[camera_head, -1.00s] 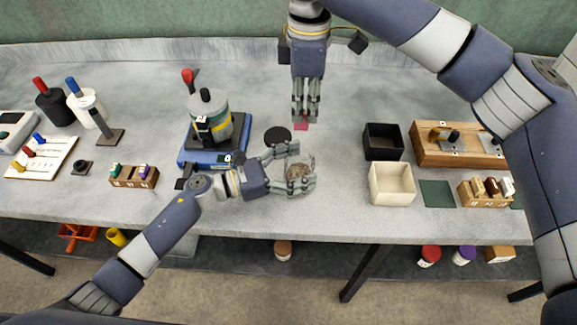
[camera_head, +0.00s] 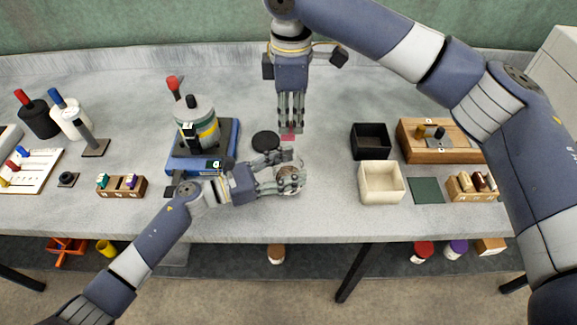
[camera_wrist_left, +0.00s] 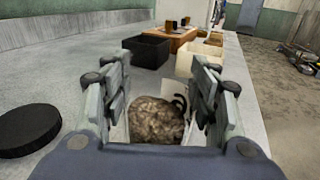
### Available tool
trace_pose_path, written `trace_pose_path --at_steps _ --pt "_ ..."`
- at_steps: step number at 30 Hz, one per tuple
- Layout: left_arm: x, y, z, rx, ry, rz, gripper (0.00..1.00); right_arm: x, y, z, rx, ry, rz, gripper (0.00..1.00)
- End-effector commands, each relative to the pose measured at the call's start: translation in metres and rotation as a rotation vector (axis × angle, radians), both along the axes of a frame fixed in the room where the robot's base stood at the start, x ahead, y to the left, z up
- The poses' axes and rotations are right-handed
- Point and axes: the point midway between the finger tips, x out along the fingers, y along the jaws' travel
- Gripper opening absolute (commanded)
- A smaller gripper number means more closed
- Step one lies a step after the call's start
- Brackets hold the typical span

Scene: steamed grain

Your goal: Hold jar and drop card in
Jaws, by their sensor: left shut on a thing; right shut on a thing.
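The jar (camera_head: 287,186) holds brown grain and stands on the table at the middle front. It also shows in the left wrist view (camera_wrist_left: 155,120), between the fingers, with its open top and grain in sight. My left gripper (camera_head: 290,172) is shut on the jar from the left and hides much of it. My right gripper (camera_head: 290,132) comes down from above, behind the jar, and is shut on a small pink-red card (camera_head: 288,138). The card is at its fingertips, behind the jar's mouth in the picture; its exact height is unclear.
A black round lid (camera_head: 265,141) lies left of the right gripper. A blue-based device (camera_head: 198,150) stands to the left. A black box (camera_head: 371,141) and a cream box (camera_head: 381,183) stand to the right, near a wooden rack (camera_head: 430,150).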

Motion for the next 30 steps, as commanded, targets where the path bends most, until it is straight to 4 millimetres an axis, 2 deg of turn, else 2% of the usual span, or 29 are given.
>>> trace_pose_path --at_steps 30 --pt "0.0 0.0 -0.001 0.001 0.001 0.0 0.21 0.0 0.0 -0.073 0.0 0.002 0.0 0.0"
